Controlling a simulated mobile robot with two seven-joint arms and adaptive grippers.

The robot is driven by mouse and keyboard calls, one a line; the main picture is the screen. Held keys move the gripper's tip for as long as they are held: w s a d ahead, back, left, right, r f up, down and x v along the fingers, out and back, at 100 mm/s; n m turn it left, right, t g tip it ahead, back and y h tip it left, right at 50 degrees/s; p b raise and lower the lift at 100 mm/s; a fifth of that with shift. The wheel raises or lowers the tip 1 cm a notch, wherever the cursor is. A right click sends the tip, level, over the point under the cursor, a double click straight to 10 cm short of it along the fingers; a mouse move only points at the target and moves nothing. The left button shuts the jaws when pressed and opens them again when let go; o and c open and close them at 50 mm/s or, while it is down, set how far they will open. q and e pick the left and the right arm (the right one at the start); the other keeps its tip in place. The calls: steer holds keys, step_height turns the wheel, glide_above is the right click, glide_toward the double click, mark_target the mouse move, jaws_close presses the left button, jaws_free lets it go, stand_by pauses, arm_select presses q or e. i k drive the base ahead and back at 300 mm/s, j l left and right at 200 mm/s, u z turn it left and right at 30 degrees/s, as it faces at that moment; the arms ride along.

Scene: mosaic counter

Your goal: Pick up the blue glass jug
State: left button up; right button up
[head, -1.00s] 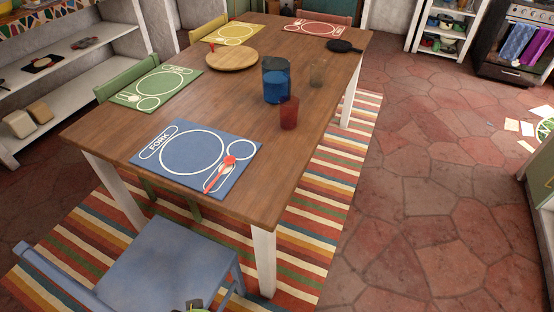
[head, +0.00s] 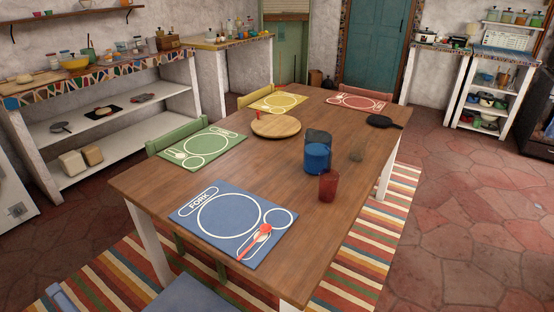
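The blue glass jug (head: 317,157) stands upright on the wooden dining table (head: 165,198), right of the middle. Its lower part is bright blue and its upper part is darker. Neither of my grippers shows in the head view.
A round wooden board (head: 276,126) lies left of the jug. A dark pan (head: 384,121) lies at the far right. Blue (head: 205,232), green (head: 222,147), yellow and red placemats lie along the edges. A blue chair (head: 190,297) stands at the near end. Floor right of the table is clear.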

mark_target(317, 154)
steer(key=i+l+u, duration=0.2)
steer(key=l+u, duration=0.2)
steer(key=i+l+u, duration=0.15)
steer(key=l+u, duration=0.7)
steer(key=i+l+u, duration=0.1)
steer(key=l+u, duration=0.3)
